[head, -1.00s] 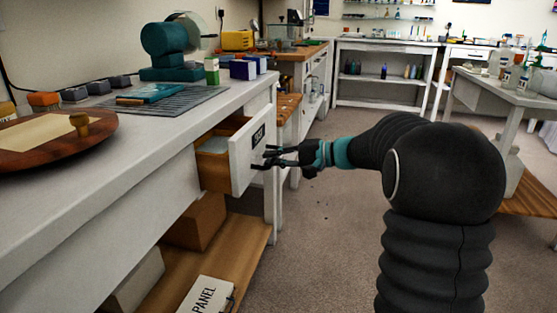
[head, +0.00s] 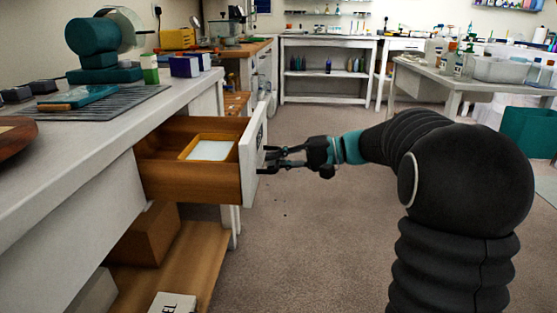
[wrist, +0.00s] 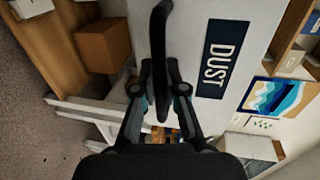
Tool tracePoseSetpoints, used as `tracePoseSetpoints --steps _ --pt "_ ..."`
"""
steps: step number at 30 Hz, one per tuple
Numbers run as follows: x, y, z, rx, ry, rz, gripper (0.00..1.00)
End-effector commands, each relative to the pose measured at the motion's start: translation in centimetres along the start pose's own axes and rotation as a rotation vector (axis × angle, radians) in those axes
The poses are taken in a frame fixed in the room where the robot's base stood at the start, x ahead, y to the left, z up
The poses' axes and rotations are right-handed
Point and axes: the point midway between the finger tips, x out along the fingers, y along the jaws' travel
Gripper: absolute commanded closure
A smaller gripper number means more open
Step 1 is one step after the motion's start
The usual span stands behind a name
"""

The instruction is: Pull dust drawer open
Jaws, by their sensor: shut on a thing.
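The dust drawer (head: 190,182) stands well open from the white workbench, its wooden side and inside showing in the head view. A small wooden box with a white content (head: 209,150) lies inside it. In the wrist view the drawer's white front (wrist: 255,22) carries a dark label reading DUST (wrist: 217,59). My gripper (head: 272,160) is at the outer face of the front, shut on the dark drawer handle (wrist: 160,45), which also shows upright between the fingers in the wrist view.
A teal machine (head: 97,45) and a grey slatted mat (head: 105,101) are on the workbench (head: 60,160). Below the drawer is a wooden shelf (head: 190,262) with a cardboard box (head: 146,234). Open carpet floor (head: 310,230) lies right of the drawer.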

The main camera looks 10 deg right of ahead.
Motion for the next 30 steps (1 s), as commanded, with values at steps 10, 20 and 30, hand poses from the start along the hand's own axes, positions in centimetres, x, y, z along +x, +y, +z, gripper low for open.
tracePoseSetpoints --steps 10,20,30 --pt "-0.1 0.1 0.0 0.001 0.001 0.0 0.63" --pt "-0.7 0.1 -0.1 0.001 0.004 0.0 0.63" --pt "-6.7 0.1 -0.1 0.002 0.007 0.0 0.63"
